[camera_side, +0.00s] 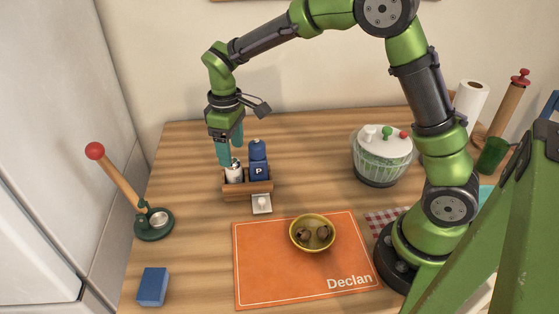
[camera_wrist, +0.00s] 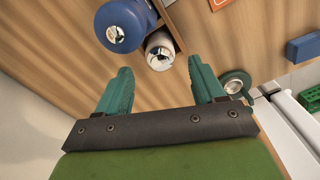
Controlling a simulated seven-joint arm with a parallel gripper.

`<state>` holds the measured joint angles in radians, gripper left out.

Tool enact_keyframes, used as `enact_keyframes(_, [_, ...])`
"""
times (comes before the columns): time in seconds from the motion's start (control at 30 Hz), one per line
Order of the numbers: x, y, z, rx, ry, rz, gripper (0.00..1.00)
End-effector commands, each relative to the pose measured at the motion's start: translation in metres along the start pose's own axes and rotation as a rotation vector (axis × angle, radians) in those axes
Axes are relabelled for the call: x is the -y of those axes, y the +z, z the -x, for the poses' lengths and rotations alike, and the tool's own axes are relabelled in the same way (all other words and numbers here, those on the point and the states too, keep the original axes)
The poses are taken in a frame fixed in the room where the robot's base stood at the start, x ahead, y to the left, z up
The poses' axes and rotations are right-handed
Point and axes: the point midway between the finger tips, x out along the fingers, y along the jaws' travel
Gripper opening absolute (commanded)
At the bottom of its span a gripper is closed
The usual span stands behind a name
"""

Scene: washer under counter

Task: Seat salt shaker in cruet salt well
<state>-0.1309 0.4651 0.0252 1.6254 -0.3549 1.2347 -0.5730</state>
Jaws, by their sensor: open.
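The salt shaker (camera_side: 234,172), white with a metal top, stands upright in the left part of the wooden cruet (camera_side: 247,192); how deep its base sits is hidden. The blue pepper shaker (camera_side: 258,162), marked P, stands beside it on the right. My gripper (camera_side: 230,152) points down just above the salt shaker, its teal fingers near the shaker's top. In the wrist view my gripper (camera_wrist: 160,70) has its fingers apart with nothing between them. The salt shaker (camera_wrist: 159,50) is just beyond the fingertips, and the pepper shaker (camera_wrist: 120,27) is next to it.
A small white plate with a knob (camera_side: 262,204) lies in front of the cruet. An orange mat (camera_side: 265,275) holds a yellow bowl (camera_side: 312,249). A red-knobbed lever (camera_side: 122,180) stands left, a blue block (camera_side: 152,287) front left, a salad spinner (camera_side: 383,160) right.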

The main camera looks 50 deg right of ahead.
Motion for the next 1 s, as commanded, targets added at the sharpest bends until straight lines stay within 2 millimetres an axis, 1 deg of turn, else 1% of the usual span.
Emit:
enact_keyframes(0.03, [0.0, -0.001, 0.013, -0.006, 0.001, -0.001, 0.68])
enact_keyframes(0.2, [0.0, 0.0, 0.046, -0.004, 0.001, -0.001, 0.68])
enact_keyframes(0.3, [0.0, 0.0, 0.059, -0.001, 0.0, 0.0, 0.68])
enact_keyframes(0.43, [0.0, 0.001, 0.07, -0.005, 0.0, -0.003, 0.68])
enact_keyframes(0.53, [0.001, 0.01, 0.082, -0.032, -0.002, -0.031, 0.68])
enact_keyframes(0.57, [0.002, 0.016, 0.087, -0.047, -0.002, -0.047, 0.68])
enact_keyframes(0.67, [0.005, 0.041, 0.108, -0.124, -0.008, -0.127, 0.68])
enact_keyframes(0.7, [0.008, 0.054, 0.116, -0.162, -0.013, -0.167, 0.68])
enact_keyframes(0.77, [0.012, 0.075, 0.127, -0.222, -0.023, -0.236, 0.68])
enact_keyframes(0.8, [0.015, 0.089, 0.132, -0.264, -0.031, -0.281, 0.68])
enact_keyframes(0.87, [0.02, 0.11, 0.138, -0.326, -0.047, -0.351, 0.68])
enact_keyframes(0.9, [0.023, 0.123, 0.14, -0.367, -0.058, -0.399, 0.68])
enact_keyframes(1.0, [0.032, 0.154, 0.141, -0.465, -0.089, -0.508, 0.68])
